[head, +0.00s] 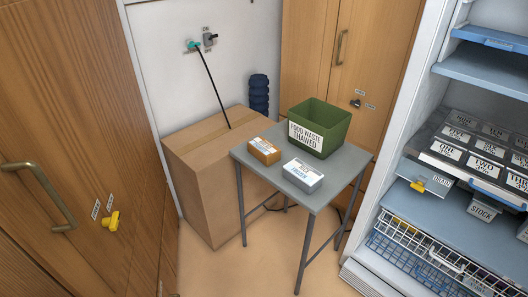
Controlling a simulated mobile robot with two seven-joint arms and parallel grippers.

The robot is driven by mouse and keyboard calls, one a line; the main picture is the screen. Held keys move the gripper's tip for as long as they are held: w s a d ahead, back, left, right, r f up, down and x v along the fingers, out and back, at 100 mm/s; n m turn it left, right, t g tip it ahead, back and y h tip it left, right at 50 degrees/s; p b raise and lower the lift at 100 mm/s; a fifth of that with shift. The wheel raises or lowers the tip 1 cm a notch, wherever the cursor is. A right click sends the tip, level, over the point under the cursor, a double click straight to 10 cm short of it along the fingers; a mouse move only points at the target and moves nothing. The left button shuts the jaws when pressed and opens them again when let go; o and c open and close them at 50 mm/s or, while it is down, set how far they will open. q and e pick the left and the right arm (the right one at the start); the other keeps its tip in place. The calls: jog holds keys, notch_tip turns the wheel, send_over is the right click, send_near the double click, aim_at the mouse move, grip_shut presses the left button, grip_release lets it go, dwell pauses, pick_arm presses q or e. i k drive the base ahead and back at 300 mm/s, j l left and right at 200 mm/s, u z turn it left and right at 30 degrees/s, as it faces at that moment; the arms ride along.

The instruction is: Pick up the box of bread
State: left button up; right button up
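Two small boxes lie on a grey table (262,174). One is an orange-brown box (265,155) with a white label at the table's left back. Its print is too small to read, so I cannot tell whether it is the box of bread. The other is a grey-white box (303,185) near the front; its label seems to read "RICE FROZEN". The boxes stand apart from each other. Neither of my grippers is in view.
A large cardboard box (190,180) stands behind the table to the left. An open fridge (420,215) with shelves is at right, wooden cabinets (75,100) at left. The floor in front is clear.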

aim_at(266, 153)
jog(key=i+l, duration=0.2)
jog(key=l, duration=0.2)
jog(key=i+l, duration=0.2)
jog(key=l, duration=0.25)
jog(key=i+l, duration=0.2)
jog(key=l, duration=0.2)
jog(key=i+l, duration=0.15)
jog(key=i, duration=0.45)
